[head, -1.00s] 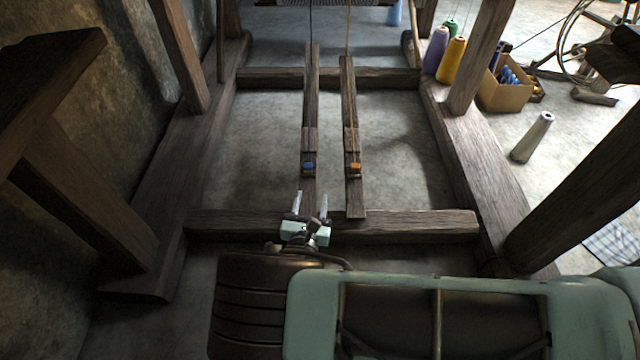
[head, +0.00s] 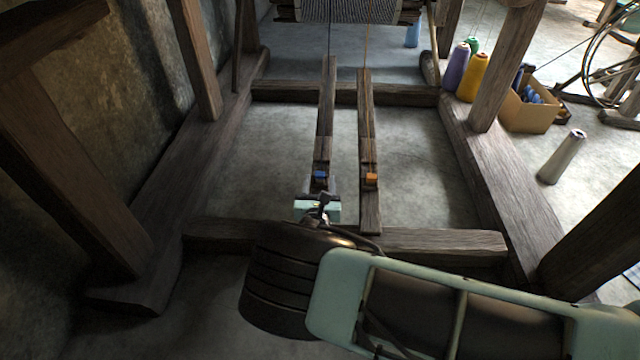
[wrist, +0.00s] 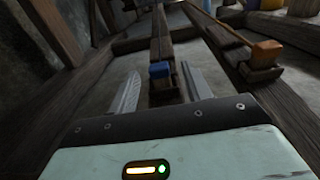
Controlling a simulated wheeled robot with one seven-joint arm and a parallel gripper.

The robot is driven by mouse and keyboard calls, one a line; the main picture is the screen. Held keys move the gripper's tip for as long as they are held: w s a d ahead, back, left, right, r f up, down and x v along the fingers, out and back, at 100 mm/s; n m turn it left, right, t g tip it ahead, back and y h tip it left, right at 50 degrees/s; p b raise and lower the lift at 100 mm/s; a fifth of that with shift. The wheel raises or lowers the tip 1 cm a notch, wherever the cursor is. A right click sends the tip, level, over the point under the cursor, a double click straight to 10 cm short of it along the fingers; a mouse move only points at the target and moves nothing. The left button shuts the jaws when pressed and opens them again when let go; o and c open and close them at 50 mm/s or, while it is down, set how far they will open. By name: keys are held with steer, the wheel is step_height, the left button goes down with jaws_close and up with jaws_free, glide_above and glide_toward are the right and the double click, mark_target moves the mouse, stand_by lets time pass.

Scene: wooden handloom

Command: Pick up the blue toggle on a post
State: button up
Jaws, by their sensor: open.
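The blue toggle (head: 320,175) sits on the left wooden treadle (head: 325,120), a long narrow beam. In the wrist view the blue toggle (wrist: 159,70) shows as a small blue block just beyond the fingertips, roughly midway between them. My gripper (wrist: 160,85) is open, with one finger on each side of the treadle and nothing held. In the head view my gripper (head: 320,190) is just in front of the toggle, and its fingers are hard to make out there. The toggle's post is mostly hidden from view.
An orange toggle (head: 371,178) sits on the right treadle (head: 368,130), close by on the right. The loom's front crossbar (head: 440,242) lies under the arm. Yellow (head: 472,78) and purple (head: 456,68) cones and a cardboard box (head: 530,115) stand at right. Bare floor flanks the treadles.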

mark_target(320, 177)
steer(key=shift+w+f+b, duration=0.15)
steer(key=shift+w+b, duration=1)
steer(key=shift+b, duration=0.05)
steer(key=shift+w+f+b, duration=0.15)
steer(key=shift+w+b, duration=0.95)
steer(key=shift+b, duration=0.1)
steer(key=shift+w+r, duration=0.2)
steer(key=shift+w, duration=0.2)
steer(key=shift+c, duration=0.3)
steer(key=c, duration=1)
